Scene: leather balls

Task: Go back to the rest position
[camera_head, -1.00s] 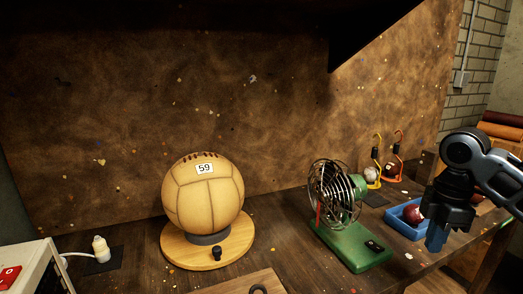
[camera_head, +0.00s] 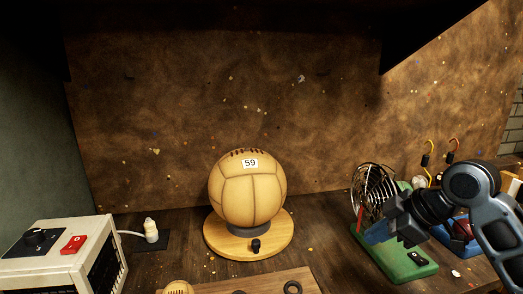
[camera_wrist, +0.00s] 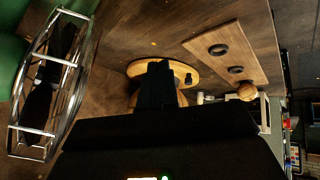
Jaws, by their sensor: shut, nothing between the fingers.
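My gripper (camera_head: 378,234) is at the right in the head view, in front of and above the green fan base. Its blue-tipped fingers point left and down, and nothing is held between them. In the wrist view my gripper (camera_wrist: 158,85) shows as a dark shape in the middle, covering part of the round wooden stand. The arm comes in from the right edge of the head view.
The green fan (camera_head: 372,192) stands close by my gripper; its wire cage fills the left of the wrist view (camera_wrist: 50,85). A tan ball (camera_head: 247,190) numbered 59 sits on a round stand (camera_head: 228,240).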

